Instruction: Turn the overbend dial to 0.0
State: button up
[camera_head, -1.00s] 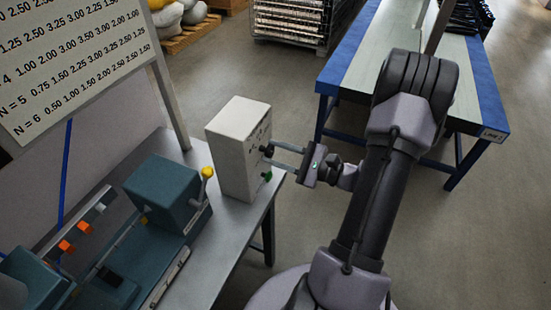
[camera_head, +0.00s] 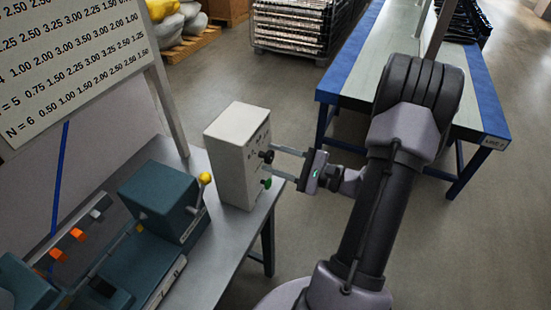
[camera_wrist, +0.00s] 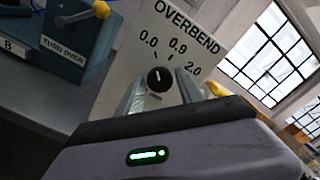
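The overbend dial (camera_wrist: 160,79) is a round black knob on a white panel, with the marks 0.0, 0.9 and 2.0 around it. Its white pointer line points up and slightly left in the wrist view, roughly towards the 0.0 side; the exact setting is hard to read. In the head view the black dial (camera_head: 267,156) sits on the right face of the white box (camera_head: 237,165). My gripper (camera_wrist: 161,92) is open, with one finger on each side of the dial and visible gaps. In the head view my gripper (camera_head: 270,161) reaches the box from the right.
A green knob (camera_head: 266,182) sits just below the dial, close to my lower finger. A teal machine with a yellow-knobbed lever (camera_head: 205,178) stands left of the box on the grey table (camera_head: 232,240).

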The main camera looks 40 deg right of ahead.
jog(key=shift+o, duration=0.5)
jog(key=p+v, duration=0.4)
jog(key=v, duration=1.3)
jog(key=shift+s, duration=0.2)
